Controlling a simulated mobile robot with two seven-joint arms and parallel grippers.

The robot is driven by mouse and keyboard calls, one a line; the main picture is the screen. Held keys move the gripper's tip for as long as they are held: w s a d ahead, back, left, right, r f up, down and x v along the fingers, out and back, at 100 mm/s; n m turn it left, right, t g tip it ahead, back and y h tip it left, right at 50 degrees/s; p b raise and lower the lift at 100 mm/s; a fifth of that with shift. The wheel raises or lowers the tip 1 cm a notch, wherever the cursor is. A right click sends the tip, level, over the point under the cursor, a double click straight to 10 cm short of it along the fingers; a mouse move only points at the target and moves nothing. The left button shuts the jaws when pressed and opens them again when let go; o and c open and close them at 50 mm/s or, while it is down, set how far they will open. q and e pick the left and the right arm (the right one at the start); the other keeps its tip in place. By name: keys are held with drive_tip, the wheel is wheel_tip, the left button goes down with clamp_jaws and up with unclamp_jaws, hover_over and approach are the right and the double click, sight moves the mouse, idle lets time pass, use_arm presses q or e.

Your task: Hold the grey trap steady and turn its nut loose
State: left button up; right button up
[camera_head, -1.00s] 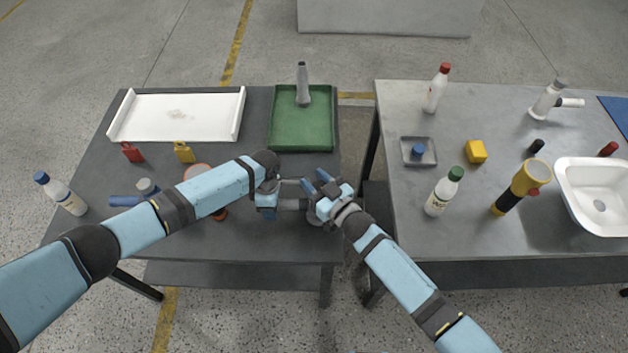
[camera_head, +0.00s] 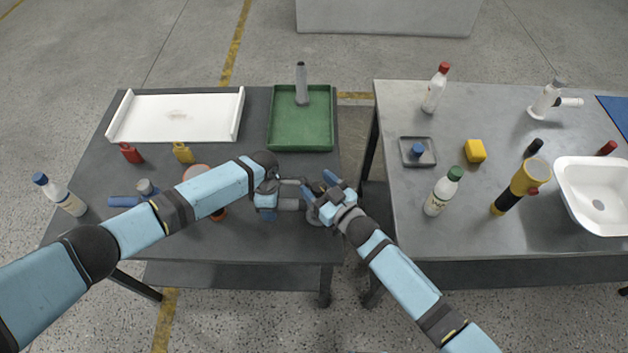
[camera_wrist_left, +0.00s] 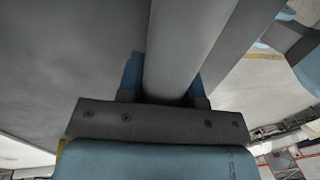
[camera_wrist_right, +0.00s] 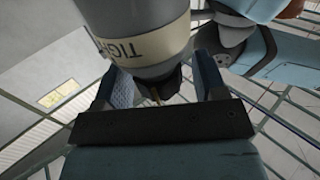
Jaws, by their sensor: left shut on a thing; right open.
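The grey trap (camera_head: 313,214) is near the right edge of the left table, partly hidden by my grippers. My left gripper (camera_head: 283,203) is shut on its grey pipe; the pipe (camera_wrist_left: 185,50) runs between the blue fingers in the left wrist view. My right gripper (camera_head: 318,190) is open at the trap's right end. In the right wrist view, a round grey part (camera_wrist_right: 140,35) with a cream band lettered "TIGH" stands in front of the open fingers (camera_wrist_right: 158,85). A darker ribbed part lies below it, between the fingers. I cannot tell whether they touch.
A green tray (camera_head: 300,130) with a grey upright piece and a white tray (camera_head: 175,115) lie behind. A blue-capped bottle (camera_head: 62,195) stands at left.

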drive_tip(key=v, duration=1)
drive_tip(key=shift+s+d, duration=0.15)
drive_tip(key=shift+s, duration=0.1)
drive_tip(key=shift+w+r, duration=0.1)
